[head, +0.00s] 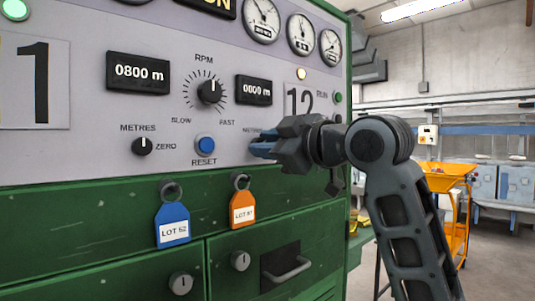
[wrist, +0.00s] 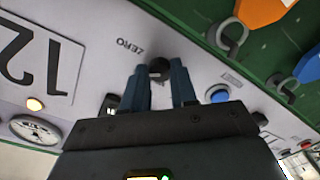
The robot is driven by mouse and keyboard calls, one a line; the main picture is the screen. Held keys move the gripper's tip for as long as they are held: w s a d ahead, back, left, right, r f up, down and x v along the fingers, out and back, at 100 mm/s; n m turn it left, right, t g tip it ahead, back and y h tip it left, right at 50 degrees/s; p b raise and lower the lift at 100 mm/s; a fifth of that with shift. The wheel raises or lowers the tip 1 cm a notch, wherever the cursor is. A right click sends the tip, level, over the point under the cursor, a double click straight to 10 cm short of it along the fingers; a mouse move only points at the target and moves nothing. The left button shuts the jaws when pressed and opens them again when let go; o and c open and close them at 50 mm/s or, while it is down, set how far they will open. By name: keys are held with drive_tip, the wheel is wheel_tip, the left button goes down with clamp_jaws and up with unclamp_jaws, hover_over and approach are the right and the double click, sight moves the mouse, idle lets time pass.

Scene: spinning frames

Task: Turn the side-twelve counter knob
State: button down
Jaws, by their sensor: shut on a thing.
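The side-twelve counter knob (wrist: 160,68) is a small dark round knob on the pale panel, beside the word ZERO in the wrist view. My gripper (wrist: 160,82) has its two blue fingers on either side of the knob, shut on it. In the head view my gripper (head: 262,149) reaches the panel from the right, below the 0000 m counter display (head: 254,90) and left of the 12 plate (head: 299,101). There my gripper hides the knob and part of its METRES label. The knob's pointer direction cannot be made out.
The blue RESET button (head: 205,145) is just left of my gripper. Blue (head: 172,224) and orange (head: 243,210) tags hang below. An orange cart (head: 449,180) stands behind, right.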

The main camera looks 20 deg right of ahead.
drive_tip(key=n+b, duration=0.5)
drive_tip(key=n, duration=0.5)
drive_tip(key=shift+f+n+h+b, duration=0.15)
drive_tip(key=shift+n+h+b, duration=0.15)
drive_tip(key=shift+n+b, duration=0.1)
drive_tip(key=shift+a, duration=0.1)
idle(0.3)
drive_tip(key=c, duration=0.9)
unclamp_jaws()
drive_tip(key=shift+b+v, duration=0.5)
drive_tip(key=shift+v, duration=3.45)
